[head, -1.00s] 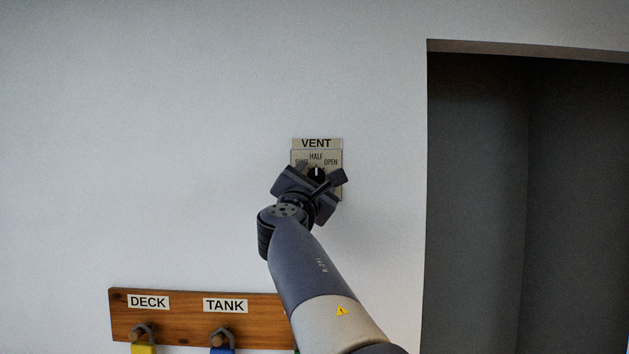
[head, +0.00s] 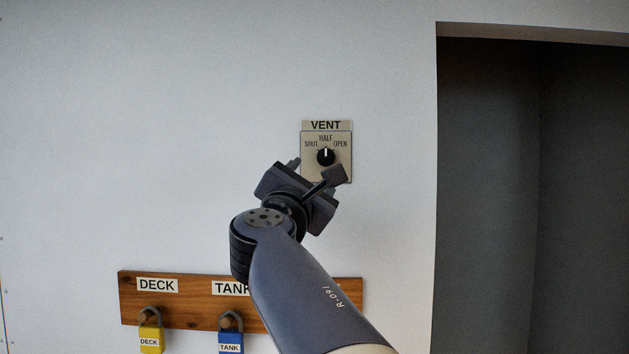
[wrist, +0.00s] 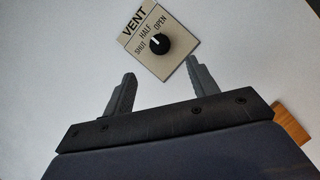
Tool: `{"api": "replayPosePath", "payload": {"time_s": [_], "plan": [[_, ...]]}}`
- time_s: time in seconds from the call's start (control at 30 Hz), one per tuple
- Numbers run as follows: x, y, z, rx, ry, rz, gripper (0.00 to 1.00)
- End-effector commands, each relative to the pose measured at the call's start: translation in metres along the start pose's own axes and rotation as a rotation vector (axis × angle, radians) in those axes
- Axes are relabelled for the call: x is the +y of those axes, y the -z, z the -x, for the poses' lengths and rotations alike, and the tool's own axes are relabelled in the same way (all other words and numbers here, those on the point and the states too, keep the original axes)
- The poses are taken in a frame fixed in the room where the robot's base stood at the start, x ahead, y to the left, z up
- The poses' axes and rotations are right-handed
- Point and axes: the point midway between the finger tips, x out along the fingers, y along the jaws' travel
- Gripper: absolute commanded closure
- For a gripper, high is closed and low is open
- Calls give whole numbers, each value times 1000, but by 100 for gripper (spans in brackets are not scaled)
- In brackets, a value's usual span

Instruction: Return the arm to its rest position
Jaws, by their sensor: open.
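My gripper (head: 316,172) is open and empty, just below and in front of the vent panel on the wall. In the wrist view its two fingers (wrist: 160,85) stand apart with nothing between them. The vent panel (head: 342,168) is a beige plate marked SHUT, HALF and OPEN under a VENT label. Its black knob (head: 326,157) has a white mark pointing up at HALF. The knob also shows in the wrist view (wrist: 159,48), beyond the fingertips and apart from them.
A wooden board (head: 190,310) below holds a yellow DECK padlock (head: 151,340) and a blue TANK padlock (head: 230,341) on pegs. My arm hides its right part. A dark recess (head: 490,200) opens at the right. The wall at the left is bare.

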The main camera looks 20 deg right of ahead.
Motion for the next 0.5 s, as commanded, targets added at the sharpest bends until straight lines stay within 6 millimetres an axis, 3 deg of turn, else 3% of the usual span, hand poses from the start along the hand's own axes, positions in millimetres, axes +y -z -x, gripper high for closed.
{"api": "replayPosePath", "payload": {"time_s": [0.33, 0.5], "plan": [[0, 0, -1, 0, 0, 1, 44], [1, -1, -17, 0, 3, 4, 44]]}}
